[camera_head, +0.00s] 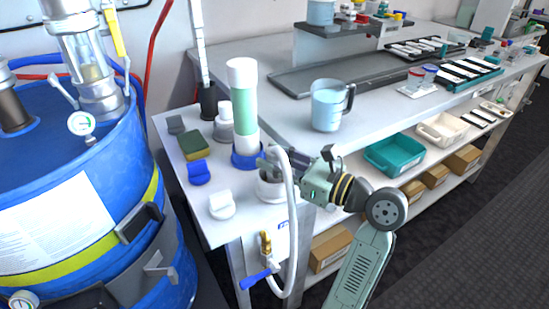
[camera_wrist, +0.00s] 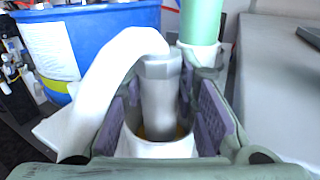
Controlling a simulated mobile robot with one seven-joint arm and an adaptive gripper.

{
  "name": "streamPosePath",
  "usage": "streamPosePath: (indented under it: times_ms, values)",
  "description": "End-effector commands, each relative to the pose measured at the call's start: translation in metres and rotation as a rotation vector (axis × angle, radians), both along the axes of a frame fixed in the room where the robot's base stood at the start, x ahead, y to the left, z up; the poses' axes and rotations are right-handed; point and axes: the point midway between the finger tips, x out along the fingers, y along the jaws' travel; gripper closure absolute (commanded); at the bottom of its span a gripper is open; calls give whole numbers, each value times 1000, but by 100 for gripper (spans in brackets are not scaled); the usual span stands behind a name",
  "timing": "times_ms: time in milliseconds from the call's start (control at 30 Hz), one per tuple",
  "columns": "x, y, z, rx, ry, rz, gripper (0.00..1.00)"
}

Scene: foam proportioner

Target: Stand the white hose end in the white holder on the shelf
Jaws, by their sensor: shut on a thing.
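The white hose (camera_head: 290,215) arches up beside my gripper and hangs down in front of the shelf's edge. Its pale end (camera_wrist: 160,100) stands about upright between my gripper's dark pads (camera_wrist: 162,105) in the wrist view. My gripper (camera_head: 270,163) is shut on this end. The white holder (camera_head: 268,190) is a round cup near the front corner of the shelf. It also shows in the wrist view (camera_wrist: 150,149), where the lower part of the hose end is within its rim. Whether the end touches the cup's bottom is hidden.
A tall white and green cylinder (camera_head: 243,110) in a blue base stands just behind the holder. Blue (camera_head: 199,173) and white (camera_head: 221,205) small items lie to the left. A blue drum (camera_head: 70,190) stands left of the shelf. A jug (camera_head: 328,105) is on the bench.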

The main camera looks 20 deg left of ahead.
Motion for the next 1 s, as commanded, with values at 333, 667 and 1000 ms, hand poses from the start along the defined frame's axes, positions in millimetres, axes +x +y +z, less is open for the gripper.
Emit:
streamPosePath:
  times_ms: [333, 667, 1000]
  values:
    - [0, 0, -4, 1, -2, 0, 66]
    - [0, -1, -4, -1, 0, -1, 65]
    - [-5, -26, -2, 0, 1, -2, 65]
